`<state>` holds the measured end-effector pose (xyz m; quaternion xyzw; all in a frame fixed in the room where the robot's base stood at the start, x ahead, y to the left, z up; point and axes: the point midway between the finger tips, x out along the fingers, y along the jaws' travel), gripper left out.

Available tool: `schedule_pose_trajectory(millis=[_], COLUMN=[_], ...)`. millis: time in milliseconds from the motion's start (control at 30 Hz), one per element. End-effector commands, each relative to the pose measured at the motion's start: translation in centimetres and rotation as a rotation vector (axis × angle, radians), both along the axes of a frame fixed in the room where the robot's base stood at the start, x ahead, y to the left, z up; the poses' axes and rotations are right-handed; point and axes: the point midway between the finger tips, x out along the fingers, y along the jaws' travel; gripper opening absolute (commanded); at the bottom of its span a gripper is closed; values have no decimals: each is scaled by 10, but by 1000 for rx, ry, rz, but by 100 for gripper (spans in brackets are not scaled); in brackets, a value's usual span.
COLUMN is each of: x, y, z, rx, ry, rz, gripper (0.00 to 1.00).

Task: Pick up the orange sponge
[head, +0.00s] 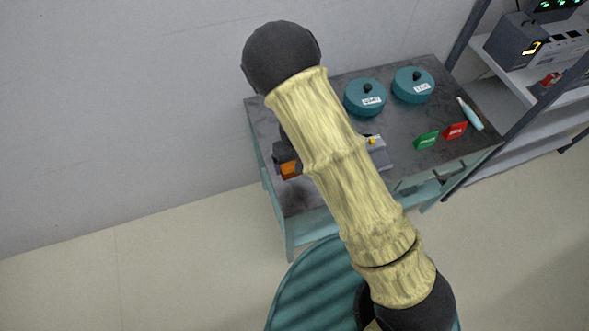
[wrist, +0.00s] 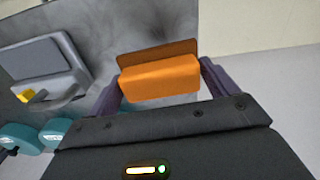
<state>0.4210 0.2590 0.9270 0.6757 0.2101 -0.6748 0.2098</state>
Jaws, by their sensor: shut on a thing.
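The orange sponge (wrist: 160,82) is a block with a darker brown-orange side, seen in the wrist view between the two dark purple fingers of my gripper (wrist: 160,85). My gripper is shut on it. In the head view a small part of the sponge (head: 289,168) shows beside my gripper (head: 284,160), over the left part of the grey cart top (head: 300,200). My arm hides much of this area. I cannot tell whether the sponge touches the cart top.
Two teal lidded pots (head: 365,97) (head: 413,85) stand at the back of the cart. A green card (head: 427,140), a red card (head: 455,131) and a pale bottle (head: 470,114) are at the right. A grey box (head: 379,152) with a yellow part is mid-cart. A shelf (head: 510,75) stands right.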

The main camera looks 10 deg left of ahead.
Motion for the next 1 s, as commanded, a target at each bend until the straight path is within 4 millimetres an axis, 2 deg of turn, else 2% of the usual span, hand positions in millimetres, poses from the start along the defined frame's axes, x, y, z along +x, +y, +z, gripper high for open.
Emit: schedule_pose_trajectory(millis=[133, 633, 667, 733, 867, 1000], x=[0, 0, 0, 0, 0, 8], y=[-1, -1, -1, -1, -2, -14], z=[9, 10, 10, 10, 10, 8], rx=[-1, -1, -1, -1, -1, -1], ry=[-1, 1, 1, 1, 1, 2], rz=[-1, -1, -1, -1, -3, -36], gripper=[63, 63, 82, 68, 67, 67])
